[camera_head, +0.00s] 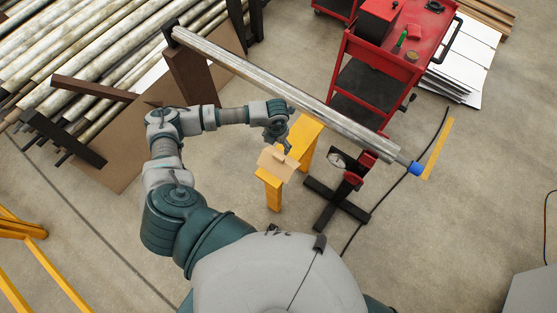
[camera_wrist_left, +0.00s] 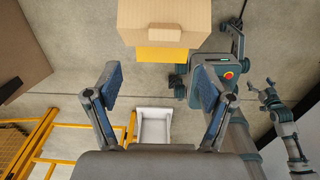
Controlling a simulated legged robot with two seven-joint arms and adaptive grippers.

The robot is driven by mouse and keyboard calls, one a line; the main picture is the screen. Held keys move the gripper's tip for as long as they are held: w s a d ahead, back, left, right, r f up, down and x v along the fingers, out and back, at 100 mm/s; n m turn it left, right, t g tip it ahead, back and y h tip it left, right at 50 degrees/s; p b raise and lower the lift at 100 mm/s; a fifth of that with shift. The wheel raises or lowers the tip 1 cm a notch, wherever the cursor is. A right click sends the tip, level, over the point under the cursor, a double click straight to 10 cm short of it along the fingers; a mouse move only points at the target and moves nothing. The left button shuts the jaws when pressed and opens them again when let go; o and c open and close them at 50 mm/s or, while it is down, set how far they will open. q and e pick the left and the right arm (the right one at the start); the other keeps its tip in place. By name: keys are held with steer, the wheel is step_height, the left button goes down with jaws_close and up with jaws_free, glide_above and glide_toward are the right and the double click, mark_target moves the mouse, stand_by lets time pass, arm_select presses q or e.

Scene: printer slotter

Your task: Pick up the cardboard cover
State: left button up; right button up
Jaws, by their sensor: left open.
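The cardboard cover (camera_head: 277,165) is a tan, folded piece with raised flaps, resting on the near end of a yellow stand (camera_head: 305,133) in the head view. In the left wrist view the cardboard cover (camera_wrist_left: 165,22) fills the top middle, with yellow just below it. My left gripper (camera_head: 283,143) is beside the cover's far edge in the head view. In the wrist view its two fingers (camera_wrist_left: 158,90) are spread wide with nothing between them. The cover lies beyond the fingertips.
A long metal tube (camera_head: 285,92) crosses behind my left gripper, resting on a black-and-red stand (camera_head: 340,200) at its right end. A red tool cart (camera_head: 375,60) stands behind. Pipes lie on a rack at left. A white bin (camera_wrist_left: 155,125) and yellow railings show in the wrist view.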

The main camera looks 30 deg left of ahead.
mark_target(279, 156)
arm_select(q)
steer(key=f, duration=1.1)
steer(key=shift+w+d, duration=0.15)
steer(key=shift+d, duration=0.15)
steer(key=c, duration=1.3)
steer(key=shift+c, duration=0.2)
steer(key=shift+r, duration=0.15)
